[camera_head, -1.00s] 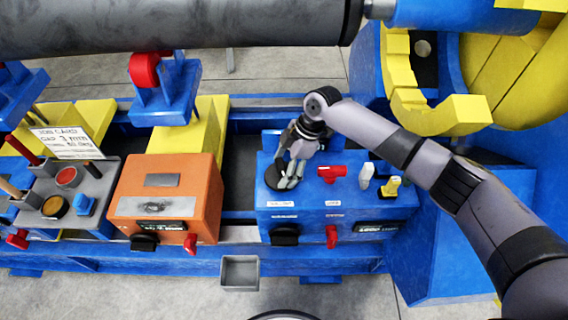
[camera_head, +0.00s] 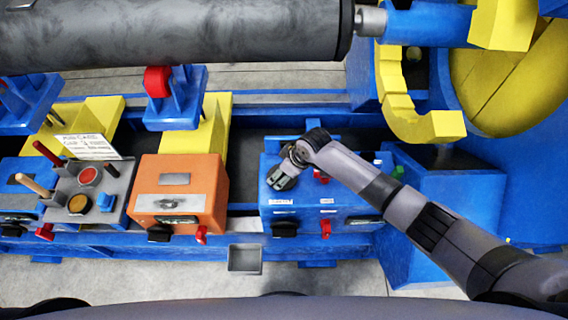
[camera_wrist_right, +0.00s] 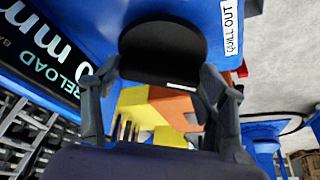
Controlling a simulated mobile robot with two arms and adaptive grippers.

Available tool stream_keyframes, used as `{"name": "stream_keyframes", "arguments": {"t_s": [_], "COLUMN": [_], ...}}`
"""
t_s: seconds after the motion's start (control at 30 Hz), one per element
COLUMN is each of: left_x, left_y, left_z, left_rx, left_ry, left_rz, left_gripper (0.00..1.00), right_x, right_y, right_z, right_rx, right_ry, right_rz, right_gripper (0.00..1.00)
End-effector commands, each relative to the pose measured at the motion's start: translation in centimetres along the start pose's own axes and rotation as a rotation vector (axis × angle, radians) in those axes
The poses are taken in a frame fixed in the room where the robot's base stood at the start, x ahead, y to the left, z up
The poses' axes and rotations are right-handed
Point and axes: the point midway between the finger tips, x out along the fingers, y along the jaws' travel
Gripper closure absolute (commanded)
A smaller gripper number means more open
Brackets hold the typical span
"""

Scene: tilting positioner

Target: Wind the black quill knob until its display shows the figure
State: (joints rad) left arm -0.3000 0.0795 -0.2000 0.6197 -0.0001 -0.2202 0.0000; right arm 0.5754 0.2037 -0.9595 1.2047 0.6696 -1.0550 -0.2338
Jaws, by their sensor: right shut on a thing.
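The black quill knob (camera_wrist_right: 163,52) shows in the right wrist view as a rounded black disc with a short white mark on its near edge. My right gripper (camera_wrist_right: 158,95) is shut on it, one finger on each side. In the head view my right gripper (camera_head: 281,178) is over the left part of the blue control box's top and hides most of the knob. A label reading "QUILL OUT" (camera_wrist_right: 231,25) is beside the knob. The dark display (camera_wrist_right: 58,58) is cut off by the picture edge; "0 mm" and "RELOAD" are readable. My left gripper is not in view.
Red levers (camera_head: 326,229) and a green-topped part (camera_head: 398,172) are close to my right arm on the blue box (camera_head: 350,205). An orange box (camera_head: 180,190) stands to the left. A big grey roller (camera_head: 170,35) spans the back.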

Motion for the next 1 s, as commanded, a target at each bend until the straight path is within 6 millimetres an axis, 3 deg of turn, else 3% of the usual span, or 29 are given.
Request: {"name": "stream_keyframes", "arguments": {"t_s": [0.03, 0.3, 0.93, 0.97, 1.0], "left_x": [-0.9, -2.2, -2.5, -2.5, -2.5], "left_y": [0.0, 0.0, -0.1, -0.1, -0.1], "left_z": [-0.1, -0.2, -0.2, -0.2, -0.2], "left_rx": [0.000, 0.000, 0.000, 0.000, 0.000], "left_ry": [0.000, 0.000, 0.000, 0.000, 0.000], "left_rz": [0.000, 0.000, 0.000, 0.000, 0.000], "left_gripper": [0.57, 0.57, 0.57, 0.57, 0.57], "right_x": [-0.4, -0.2, -0.1, -0.1, -0.1], "right_y": [-0.1, -0.1, 0.0, 0.0, 0.0], "right_z": [-0.3, -0.2, -0.2, -0.2, -0.2], "right_rx": [0.030, 0.147, 0.190, 0.190, 0.189], "right_ry": [0.001, 0.002, 0.003, 0.003, 0.003], "right_rz": [0.010, 0.060, 0.080, 0.080, 0.080], "right_gripper": [0.61, 0.61, 0.61, 0.33, 0.30]}}
